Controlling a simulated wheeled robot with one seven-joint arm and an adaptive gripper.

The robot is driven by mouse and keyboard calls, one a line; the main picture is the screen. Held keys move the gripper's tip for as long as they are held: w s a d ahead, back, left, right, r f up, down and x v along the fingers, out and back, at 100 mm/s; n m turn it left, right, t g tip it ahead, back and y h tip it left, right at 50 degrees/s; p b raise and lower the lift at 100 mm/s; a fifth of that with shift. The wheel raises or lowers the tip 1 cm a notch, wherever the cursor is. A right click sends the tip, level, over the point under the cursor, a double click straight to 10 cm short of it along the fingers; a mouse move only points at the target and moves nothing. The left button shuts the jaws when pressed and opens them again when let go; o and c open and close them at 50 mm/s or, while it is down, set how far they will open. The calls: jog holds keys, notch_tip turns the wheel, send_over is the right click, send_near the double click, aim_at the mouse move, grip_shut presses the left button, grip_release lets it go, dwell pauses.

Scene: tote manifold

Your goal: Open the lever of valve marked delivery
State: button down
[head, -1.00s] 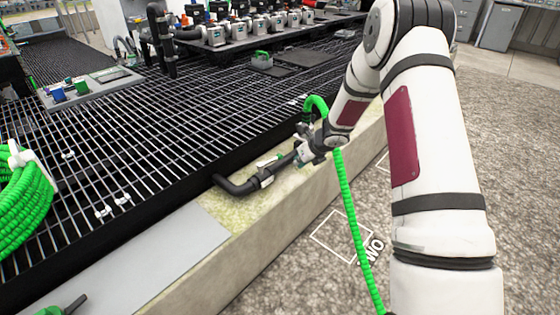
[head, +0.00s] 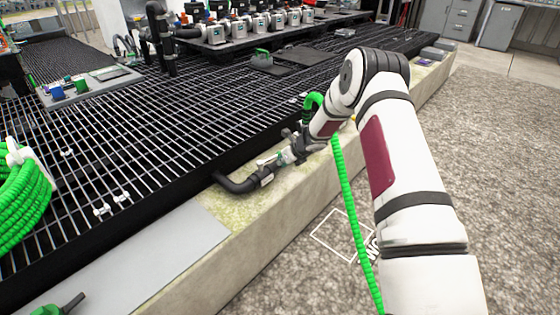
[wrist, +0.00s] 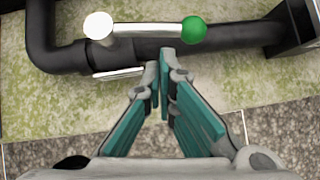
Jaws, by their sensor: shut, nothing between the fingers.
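A dark pipe (wrist: 240,37) with a valve runs across the top of the wrist view. The valve's lever (wrist: 145,30) is a pale bar lying along the pipe, with a white round end at left and a green ball (wrist: 193,30) at right. A small pale plate (wrist: 119,73) sits below the pipe; no marking on it is readable. My gripper (wrist: 159,72) is shut and empty, its teal fingers pointing at the pipe just below the lever; contact is not clear. In the head view the pipe (head: 238,185) bends on the ledge and my gripper partly hides the valve.
The pipe lies on a pale stone ledge (head: 180,270) beside a black floor grating (head: 120,140). A green hose (head: 347,200) hangs in front of the ledge near my arm. A coiled green hose (head: 22,185) is at left. Gravel floor (head: 500,170) is open at right.

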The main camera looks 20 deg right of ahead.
aim_at(270, 159)
jog(key=shift+w+a+f, duration=0.2)
jog(key=shift+w+f, duration=0.05)
jog(key=shift+w, duration=0.45)
jog(key=shift+w+a, duration=0.1)
jog(key=shift+w, duration=0.9)
